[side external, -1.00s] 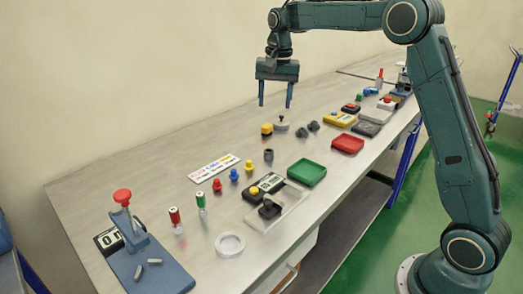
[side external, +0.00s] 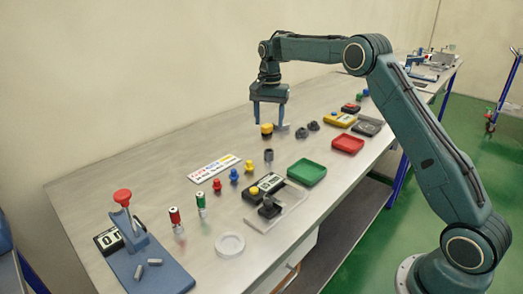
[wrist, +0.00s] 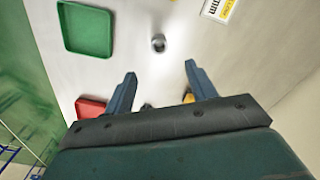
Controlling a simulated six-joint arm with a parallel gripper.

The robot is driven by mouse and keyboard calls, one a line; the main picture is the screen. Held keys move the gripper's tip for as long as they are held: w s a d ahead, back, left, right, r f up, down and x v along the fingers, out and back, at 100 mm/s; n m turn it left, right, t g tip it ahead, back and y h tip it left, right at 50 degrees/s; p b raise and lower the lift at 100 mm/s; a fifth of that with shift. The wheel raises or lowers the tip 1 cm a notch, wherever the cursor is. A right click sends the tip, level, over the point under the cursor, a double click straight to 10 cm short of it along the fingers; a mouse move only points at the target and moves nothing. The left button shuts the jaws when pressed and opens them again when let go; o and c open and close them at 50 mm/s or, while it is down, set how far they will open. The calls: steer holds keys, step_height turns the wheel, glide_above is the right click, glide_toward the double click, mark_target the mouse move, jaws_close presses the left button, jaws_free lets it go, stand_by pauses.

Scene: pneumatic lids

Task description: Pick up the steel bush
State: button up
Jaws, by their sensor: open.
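The steel bush (side external: 269,156) looks to be the small dark grey upright cylinder in the middle of the bench. In the wrist view the bush (wrist: 159,43) shows its round open top, ahead of my fingertips and roughly in line with the gap between them. My gripper (side external: 268,126) is open and empty, pointing down, behind the bush in the side view and apart from it. In the wrist view my gripper (wrist: 160,72) has both fingers spread wide, with nothing between them.
A green tray (side external: 307,172) lies right of the bush and a red tray (side external: 348,144) farther back. A yellow-topped part (side external: 266,130) is near my fingers, with dark knobs (side external: 301,132) to their right. Blue and yellow pegs (side external: 249,166) stand left of the bush.

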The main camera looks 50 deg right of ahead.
glide_above(269, 150)
steer(key=shift+s+a+f, duration=0.1)
steer(key=shift+a+f, duration=0.05)
steer(key=shift+f, duration=1.05)
steer(key=shift+s+a+f, duration=0.1)
steer(key=shift+a+f, duration=0.05)
steer(key=shift+f, duration=1)
steer(key=shift+s+a+f, duration=0.1)
steer(key=shift+a+f, duration=0.05)
steer(key=shift+f, duration=1.05)
steer(key=shift+s+f, duration=0.1)
steer(key=shift+f, duration=2.45)
steer(key=c, duration=1.1)
steer(key=shift+c, duration=0.3)
steer(key=shift+r, duration=0.1)
step_height(269, 150, up, 20)
